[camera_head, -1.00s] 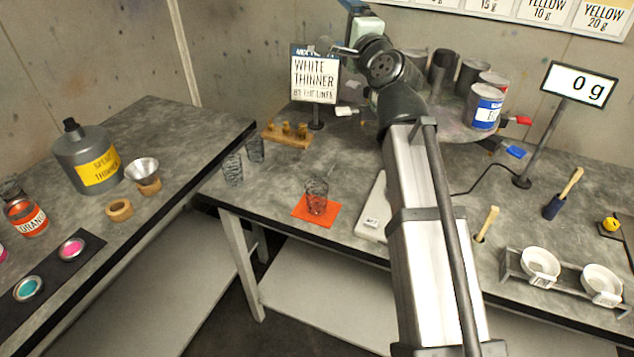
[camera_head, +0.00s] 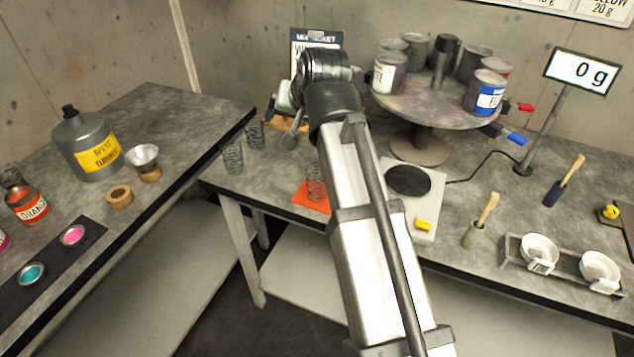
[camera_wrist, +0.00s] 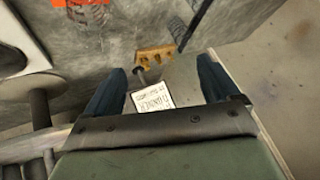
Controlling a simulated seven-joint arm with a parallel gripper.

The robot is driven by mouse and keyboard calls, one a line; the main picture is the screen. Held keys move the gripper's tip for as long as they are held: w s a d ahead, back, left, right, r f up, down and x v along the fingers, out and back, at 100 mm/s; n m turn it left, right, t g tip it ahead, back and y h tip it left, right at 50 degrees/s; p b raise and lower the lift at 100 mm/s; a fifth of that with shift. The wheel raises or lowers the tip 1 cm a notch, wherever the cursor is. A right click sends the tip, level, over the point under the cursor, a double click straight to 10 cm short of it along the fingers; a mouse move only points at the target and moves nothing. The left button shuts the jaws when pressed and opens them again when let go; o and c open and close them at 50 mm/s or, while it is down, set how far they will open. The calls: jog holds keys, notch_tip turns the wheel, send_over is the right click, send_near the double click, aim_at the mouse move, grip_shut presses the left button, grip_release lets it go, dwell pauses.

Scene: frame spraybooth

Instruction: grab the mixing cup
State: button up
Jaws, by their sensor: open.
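A clear patterned cup (camera_head: 316,184) stands upright on an orange mat (camera_head: 308,203) near the front edge of the middle table. My forearm partly covers it. Two similar clear cups, one nearer (camera_head: 233,158) and one farther (camera_head: 254,135), stand to its left; I cannot tell from looks alone which is the mixing cup. My gripper (camera_head: 287,122) is open and empty, above the back of the table, behind the orange mat. In the wrist view its two dark fingers (camera_wrist: 160,88) are apart, and the orange mat (camera_wrist: 66,2) shows at the top edge.
A wooden block (camera_wrist: 155,55) and the sign (camera_head: 315,42) are close to my gripper. A turntable (camera_head: 425,105) with several cans stands to the right. A scale (camera_head: 424,205) lies right of my forearm. Bare tabletop lies between the left cups and the mat.

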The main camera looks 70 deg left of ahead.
jog(key=w+d+f+n+t+h, duration=0.2)
jog(key=w+d+f+h, duration=0.2)
jog(key=d, duration=0.2)
send_near(317, 171)
jog(key=f, duration=0.1)
jog(key=d+f, duration=0.1)
jog(key=shift+f, duration=0.35)
jog(key=shift+a+x, duration=0.2)
jog(key=shift+x, duration=2.45)
jog(key=shift+s, duration=0.15)
jog(key=shift+r, duration=0.1)
jog(key=c, duration=1)
jog(key=shift+c, duration=0.2)
